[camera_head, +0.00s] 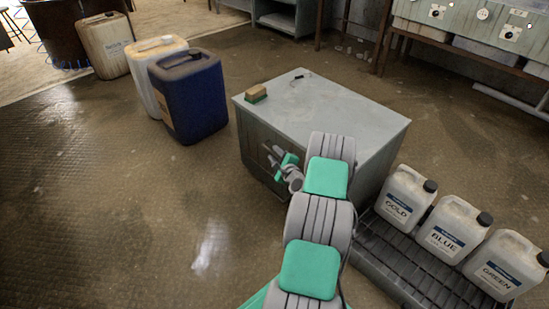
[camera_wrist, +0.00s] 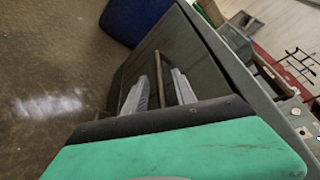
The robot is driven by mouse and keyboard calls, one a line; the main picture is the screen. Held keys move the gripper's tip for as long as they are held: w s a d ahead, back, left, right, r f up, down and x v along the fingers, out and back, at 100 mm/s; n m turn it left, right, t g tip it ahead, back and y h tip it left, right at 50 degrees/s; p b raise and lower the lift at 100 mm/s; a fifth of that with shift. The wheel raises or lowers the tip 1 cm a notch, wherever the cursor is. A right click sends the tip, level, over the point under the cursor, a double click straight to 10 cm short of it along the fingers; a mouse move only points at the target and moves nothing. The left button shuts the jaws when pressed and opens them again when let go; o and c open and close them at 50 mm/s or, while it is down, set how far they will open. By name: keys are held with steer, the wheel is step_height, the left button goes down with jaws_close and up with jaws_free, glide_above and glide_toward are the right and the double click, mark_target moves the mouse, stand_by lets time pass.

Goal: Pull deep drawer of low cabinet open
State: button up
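The low cabinet (camera_head: 345,105) stands in the middle of the head view, with a pale worn top and a grey-green front facing left. My gripper (camera_head: 272,156) is at this front, and my arm hides part of the cabinet. In the wrist view, a brown bar handle (camera_wrist: 158,65) runs along the dark cabinet front (camera_wrist: 195,48). The two grey fingers of my gripper (camera_wrist: 160,92) are apart, one on each side of the bar, with gaps visible. I cannot tell how deep the bar sits between them. The drawer front looks flush with the cabinet.
A blue drum (camera_head: 188,95) and a white jug (camera_head: 158,72) stand left of the cabinet. Labelled jugs (camera_head: 452,230) stand on a dark grated tray (camera_head: 385,250) at the right. A sponge (camera_head: 257,93) lies on the cabinet top. The floor at front left is clear.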

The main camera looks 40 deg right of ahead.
steer(key=shift+w+d, duration=0.15)
steer(key=shift+w, duration=0.25)
jaws_close()
stand_by(1.2)
